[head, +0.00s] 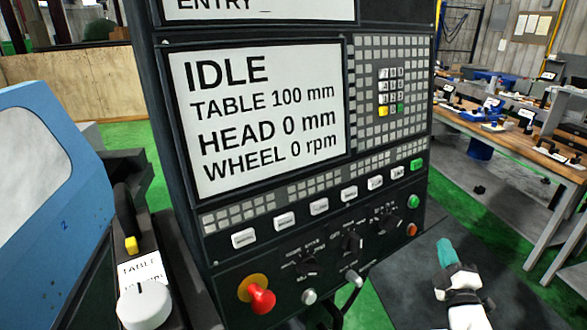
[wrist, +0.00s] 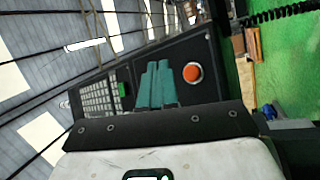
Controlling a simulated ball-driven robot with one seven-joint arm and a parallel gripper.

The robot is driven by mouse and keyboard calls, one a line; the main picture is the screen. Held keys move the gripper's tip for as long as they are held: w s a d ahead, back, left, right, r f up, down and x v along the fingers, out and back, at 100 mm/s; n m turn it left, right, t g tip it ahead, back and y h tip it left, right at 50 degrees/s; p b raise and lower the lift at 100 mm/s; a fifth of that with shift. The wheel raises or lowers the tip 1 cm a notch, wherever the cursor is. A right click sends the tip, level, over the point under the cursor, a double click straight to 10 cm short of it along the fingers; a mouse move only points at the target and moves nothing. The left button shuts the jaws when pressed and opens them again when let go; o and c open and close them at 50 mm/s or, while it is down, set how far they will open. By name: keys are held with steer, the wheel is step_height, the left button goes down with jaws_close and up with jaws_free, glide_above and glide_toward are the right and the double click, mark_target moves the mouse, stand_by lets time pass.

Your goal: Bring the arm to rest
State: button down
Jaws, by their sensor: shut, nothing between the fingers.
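My gripper (head: 444,243) is at the lower right of the head view, beside the right edge of the control panel (head: 222,220) and apart from it. Its teal fingers point up, with my white wrist below them. In the wrist view, the teal fingers of my gripper (wrist: 157,64) are shut together and empty. Behind them is a dark panel with an orange round button (wrist: 193,72) to their right and a green button (wrist: 122,89) to their left.
The panel's screen (head: 265,115) reads IDLE, TABLE 100 mm, HEAD 0 mm, WHEEL 0 rpm. A red knob (head: 262,298) sticks out at its lower left. A blue machine cover (head: 50,180) stands at left. Workbenches (head: 510,135) stand at the right, beyond open green floor.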

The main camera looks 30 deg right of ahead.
steer(key=s+a+f+m+g+y+b, duration=0.35)
steer(key=a+f+m+g+y, duration=0.35)
steer(key=a+f, duration=0.9)
steer(key=s+a+f+m+g+y, duration=0.1)
steer(key=s+a+f+g+y, duration=0.1)
steer(key=s+a+g, duration=0.2)
steer(key=s+a+f+m+g+y, duration=0.1)
steer(key=s+a+f+g+y, duration=0.1)
steer(key=s+a+g, duration=0.3)
steer(key=s+a+f+b, duration=0.1)
steer(key=s+a, duration=0.3)
steer(key=s, duration=0.5)
steer(key=shift+s+a, duration=0.35)
steer(key=shift+s, duration=0.05)
